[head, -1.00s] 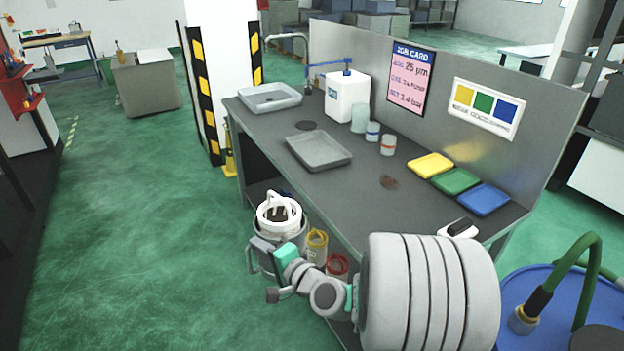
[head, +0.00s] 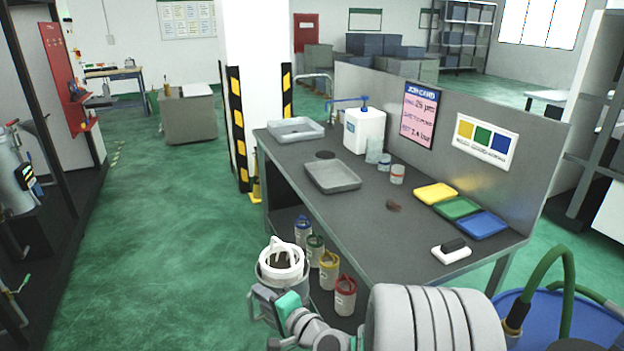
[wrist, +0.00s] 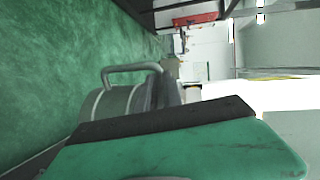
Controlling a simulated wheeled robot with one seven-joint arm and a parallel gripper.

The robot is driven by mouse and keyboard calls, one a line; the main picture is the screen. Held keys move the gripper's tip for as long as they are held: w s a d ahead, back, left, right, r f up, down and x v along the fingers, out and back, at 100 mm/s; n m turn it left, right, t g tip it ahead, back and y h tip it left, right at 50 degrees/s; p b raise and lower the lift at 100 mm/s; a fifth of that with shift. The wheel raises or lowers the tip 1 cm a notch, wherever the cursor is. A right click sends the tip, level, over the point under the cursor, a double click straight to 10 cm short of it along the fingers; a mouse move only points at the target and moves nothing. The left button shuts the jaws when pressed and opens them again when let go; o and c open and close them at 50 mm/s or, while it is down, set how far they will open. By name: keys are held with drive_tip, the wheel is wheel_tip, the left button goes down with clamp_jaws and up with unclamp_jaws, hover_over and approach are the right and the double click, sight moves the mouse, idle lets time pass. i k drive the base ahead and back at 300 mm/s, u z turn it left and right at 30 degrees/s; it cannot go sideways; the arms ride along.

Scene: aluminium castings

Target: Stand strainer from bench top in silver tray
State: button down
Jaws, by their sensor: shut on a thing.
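The silver tray (head: 345,186) lies empty on the grey bench top, left of the coloured trays. My gripper (head: 264,300) is in front of the bench's near left side, low in the head view, and is shut on a grey round vessel with a white rim and hoop, which I take to be the strainer (head: 283,262). It is apart from the tray and in front of the bench. In the wrist view the grey strainer (wrist: 110,106), with a side handle, shows behind the green finger. The exact grip contact is hidden.
The bench top (head: 375,225) also holds a grey basin (head: 295,128), a white dispenser (head: 364,130), small jars, a brown patch, and yellow, green and blue trays. Several coloured cans (head: 330,270) stand on the lower shelf. A blue drum (head: 560,315) is at right. Open floor lies left.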

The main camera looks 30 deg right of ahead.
sight(329, 174)
drive_tip(key=u, duration=0.7)
drive_tip(key=i, duration=2.3)
drive_tip(key=z, duration=1.1)
drive_tip(key=i, duration=0.7)
drive_tip(key=z, duration=0.5)
